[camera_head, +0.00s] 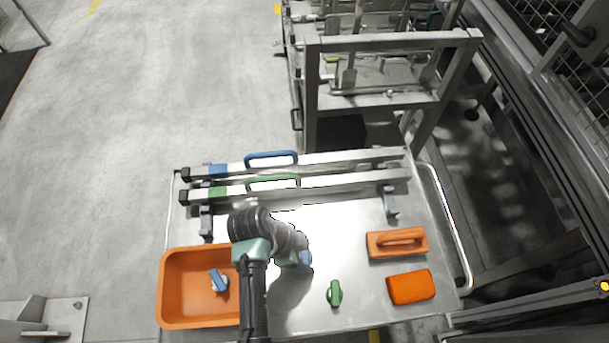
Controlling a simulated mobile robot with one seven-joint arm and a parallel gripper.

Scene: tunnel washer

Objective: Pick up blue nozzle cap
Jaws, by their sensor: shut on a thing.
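My gripper (297,260) is at the end of my arm, low over the metal tabletop, right of the orange tray. It is shut on a small blue piece, the blue nozzle cap (306,259), which shows at the gripper's right side. My wrist hides much of the fingers and part of the cap. I cannot tell whether the cap touches the tabletop. Another small blue piece with a pale part (218,281) lies inside the orange tray (164,290).
A green cap-like piece (335,293) lies right of my gripper. An orange handled float (397,243) and an orange block (411,287) lie further right. Two metal bars with blue (271,159) and green (273,182) handles span the table's back. A metal rack (390,102) stands behind.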

